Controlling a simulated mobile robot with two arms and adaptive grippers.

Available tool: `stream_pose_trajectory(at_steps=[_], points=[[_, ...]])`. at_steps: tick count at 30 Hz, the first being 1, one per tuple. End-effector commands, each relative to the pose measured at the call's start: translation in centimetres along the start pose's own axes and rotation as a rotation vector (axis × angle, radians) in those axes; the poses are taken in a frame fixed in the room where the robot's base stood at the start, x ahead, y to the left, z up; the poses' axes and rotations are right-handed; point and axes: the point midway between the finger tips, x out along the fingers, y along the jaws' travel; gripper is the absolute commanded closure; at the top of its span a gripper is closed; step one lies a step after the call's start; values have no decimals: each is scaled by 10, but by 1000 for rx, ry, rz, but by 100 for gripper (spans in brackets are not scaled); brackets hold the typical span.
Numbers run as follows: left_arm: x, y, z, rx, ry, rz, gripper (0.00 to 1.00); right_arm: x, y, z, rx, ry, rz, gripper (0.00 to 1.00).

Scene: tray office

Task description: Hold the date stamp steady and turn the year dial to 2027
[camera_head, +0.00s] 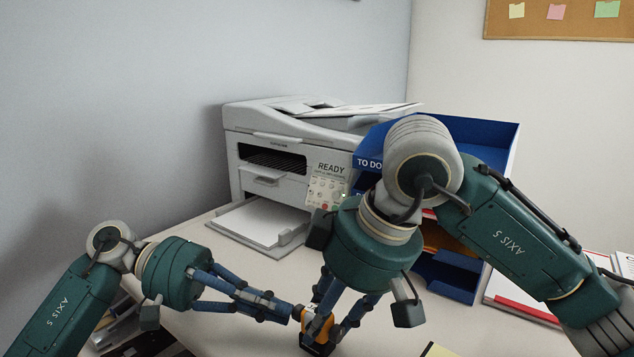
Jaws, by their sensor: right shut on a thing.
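The date stamp (317,331), orange and black, stands on the desk at the bottom centre of the head view, partly covered by fingers. My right gripper (325,318) comes down from above and is shut on the stamp. My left gripper (288,310) reaches in level from the left, with its fingertips close beside the stamp's left side. I cannot tell whether its fingertips touch the stamp, or whether they are open or shut. The year dial and its digits cannot be made out.
A grey printer (290,150) stands behind, its paper tray (262,245) jutting toward my arms. A blue letter tray (497,150) stands behind my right arm. White papers with a red edge (530,308) lie at the right. A yellow note (432,350) lies at the front.

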Motion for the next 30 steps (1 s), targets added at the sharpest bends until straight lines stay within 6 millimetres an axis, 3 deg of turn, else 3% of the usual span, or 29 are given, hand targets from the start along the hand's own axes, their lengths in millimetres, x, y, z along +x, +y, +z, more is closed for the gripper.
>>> stream_pose_trajectory(at_steps=[10,24,30], points=[[-4,-2,7,-3,-5,-6,100,0,-1,-3,0,9,-1,92],[-50,0,-19,-2,-1,-1,100,0,0,-1,0,4,0,92],[-56,-1,-22,0,-2,-2,100,0,0,-1,0,3,0,92]])
